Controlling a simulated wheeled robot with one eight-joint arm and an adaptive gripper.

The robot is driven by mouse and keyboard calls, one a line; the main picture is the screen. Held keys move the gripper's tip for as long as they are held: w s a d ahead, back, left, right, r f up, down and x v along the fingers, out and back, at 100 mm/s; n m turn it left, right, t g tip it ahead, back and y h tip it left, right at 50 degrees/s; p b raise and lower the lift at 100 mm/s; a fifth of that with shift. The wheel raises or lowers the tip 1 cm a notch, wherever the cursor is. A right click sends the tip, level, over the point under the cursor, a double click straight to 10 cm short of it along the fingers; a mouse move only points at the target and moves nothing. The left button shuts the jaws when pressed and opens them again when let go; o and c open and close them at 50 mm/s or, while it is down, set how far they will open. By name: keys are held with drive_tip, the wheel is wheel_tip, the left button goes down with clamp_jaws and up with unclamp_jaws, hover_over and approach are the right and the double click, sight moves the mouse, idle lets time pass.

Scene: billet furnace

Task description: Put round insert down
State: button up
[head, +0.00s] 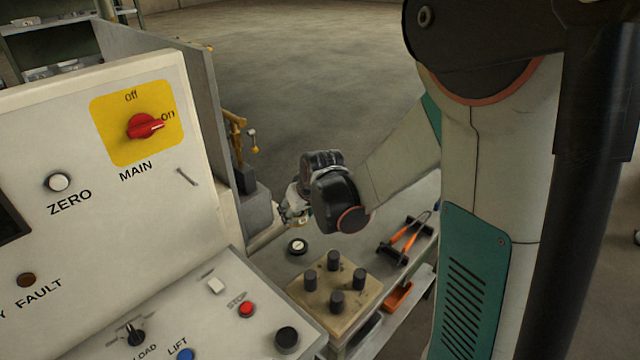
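My gripper (290,213) is above the grey bench, just right of the control cabinet. My own wrist covers most of it, and its fingers are small and unclear. I cannot tell whether it is open or shut, or whether anything is in it. A small round dark piece with a pale centre (297,246) lies on the bench just below the gripper. It may be the round insert, but it is too small to be sure. A gap seems to show between it and the gripper.
A tan block with several dark upright pegs (318,312) stands at the bench's front. An orange-handled tool (407,240) lies to its right, above an orange tray (397,298). The control cabinet (130,210), with a red switch (145,126), fills the left. Open floor lies behind.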

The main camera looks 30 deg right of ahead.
drive_tip(key=s+a+p, duration=0.5)
drive_tip(key=p, duration=0.1)
drive_tip(key=shift+s+r+m+p, duration=0.2)
drive_tip(key=shift+s+m+p, duration=0.1)
drive_tip(key=shift+s+p, duration=0.1)
drive_tip(key=shift+s+r+p, duration=0.2)
drive_tip(key=shift+s+p, duration=0.05)
drive_tip(key=shift+p, duration=0.55)
